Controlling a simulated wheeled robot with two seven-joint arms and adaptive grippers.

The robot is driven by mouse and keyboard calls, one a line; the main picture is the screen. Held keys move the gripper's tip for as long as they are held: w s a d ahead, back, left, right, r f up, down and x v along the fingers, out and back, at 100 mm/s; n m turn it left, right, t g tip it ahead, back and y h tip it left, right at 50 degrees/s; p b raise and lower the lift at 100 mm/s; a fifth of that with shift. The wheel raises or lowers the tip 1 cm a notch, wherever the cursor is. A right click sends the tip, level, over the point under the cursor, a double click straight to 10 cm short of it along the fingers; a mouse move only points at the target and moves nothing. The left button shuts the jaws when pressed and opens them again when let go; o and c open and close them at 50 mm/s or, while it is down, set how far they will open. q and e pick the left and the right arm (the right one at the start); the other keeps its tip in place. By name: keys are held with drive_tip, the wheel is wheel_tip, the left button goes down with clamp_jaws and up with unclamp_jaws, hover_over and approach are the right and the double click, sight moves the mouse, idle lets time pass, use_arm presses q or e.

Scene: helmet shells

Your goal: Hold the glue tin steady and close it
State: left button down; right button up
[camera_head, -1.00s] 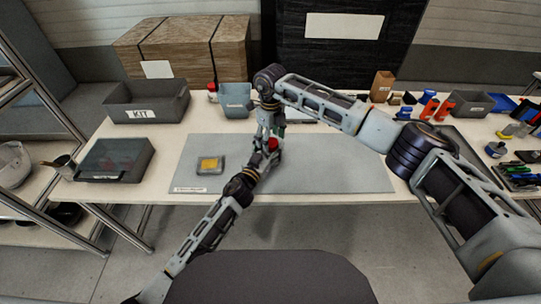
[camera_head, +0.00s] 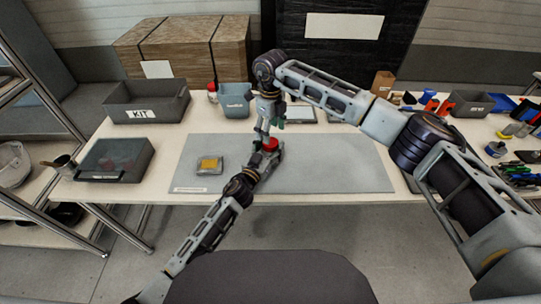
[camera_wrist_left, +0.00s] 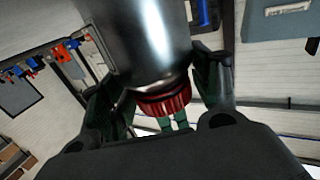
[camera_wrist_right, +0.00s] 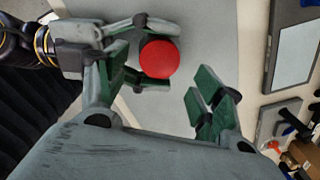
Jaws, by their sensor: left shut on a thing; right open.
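The glue tin (camera_wrist_left: 145,40) is a dark grey cylinder with a red ribbed cap (camera_wrist_left: 165,103) seated against its end. My left gripper (camera_wrist_left: 160,88) is shut around the tin, one finger on each side. In the head view the red cap (camera_head: 270,144) shows above the left gripper (camera_head: 266,156), over the grey mat; the tin body is mostly hidden. In the right wrist view the round cap (camera_wrist_right: 159,59) is seen from above, between the left gripper's fingers. My right gripper (camera_wrist_right: 163,98) is open and empty, its green-padded fingers apart, close by the cap and clear of it.
A grey mat (camera_head: 335,165) covers the middle of the bench, bare to the right. A small box with a yellow top (camera_head: 209,164) lies at its left.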

sight(271, 140)
drive_tip(key=shift+r+n, duration=1.4)
drive_tip(key=shift+f, duration=4)
drive_tip(key=shift+c, duration=0.3)
drive_tip(key=c, duration=1)
drive_tip(key=shift+m, duration=0.3)
drive_tip(key=shift+m, duration=1.5)
